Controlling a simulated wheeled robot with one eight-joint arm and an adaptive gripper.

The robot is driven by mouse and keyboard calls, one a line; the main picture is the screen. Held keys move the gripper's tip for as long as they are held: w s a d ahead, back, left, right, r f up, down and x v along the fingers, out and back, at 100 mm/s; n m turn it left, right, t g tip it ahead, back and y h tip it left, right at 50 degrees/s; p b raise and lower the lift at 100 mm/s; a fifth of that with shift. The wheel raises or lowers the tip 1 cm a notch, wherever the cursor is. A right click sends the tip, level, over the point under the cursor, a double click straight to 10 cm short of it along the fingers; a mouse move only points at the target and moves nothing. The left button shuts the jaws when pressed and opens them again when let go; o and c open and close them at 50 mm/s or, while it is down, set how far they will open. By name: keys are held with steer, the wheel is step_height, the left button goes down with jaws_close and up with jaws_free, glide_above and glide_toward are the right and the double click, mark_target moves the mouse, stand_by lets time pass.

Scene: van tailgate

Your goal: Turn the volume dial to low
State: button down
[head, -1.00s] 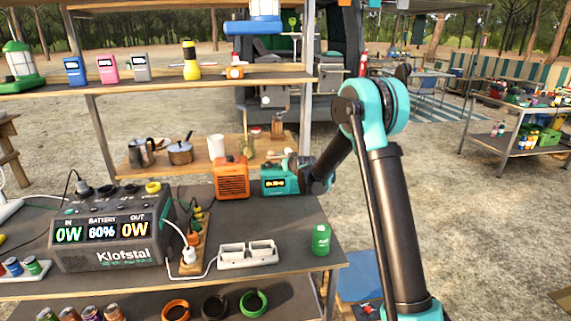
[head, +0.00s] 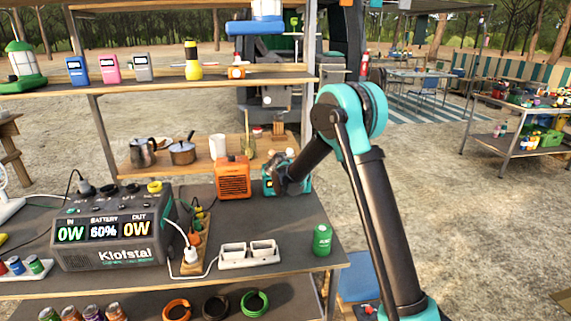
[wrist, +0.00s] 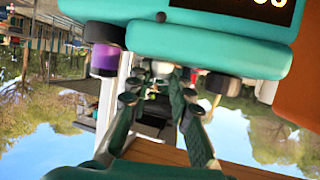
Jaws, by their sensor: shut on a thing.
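The teal radio (wrist: 210,48) fills the top of the wrist view, upside down, with part of its lit display at the edge. Its left end (head: 267,187) shows beside the orange box in the head view. A knob with a purple band (wrist: 104,58) sits left of my gripper, and a small dark knob (wrist: 222,84) sits to the right. My gripper (wrist: 160,76) has its fingertips close together at the radio's edge, shut on a knob there that they mostly hide. I cannot tell from markings which knob is for volume. In the head view my arm covers the radio's middle.
An orange box (head: 233,178) stands close to the radio's left. A shelf (head: 180,86) runs above.

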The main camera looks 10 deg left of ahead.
steer(key=shift+a+m+h, duration=0.1)
steer(key=shift+m+h, duration=0.2)
steer(key=shift+h, duration=0.1)
steer(key=c, duration=1.6)
jaws_free()
steer(key=shift+f, duration=0.1)
steer(key=shift+c, duration=0.2)
steer(key=v, duration=1.2)
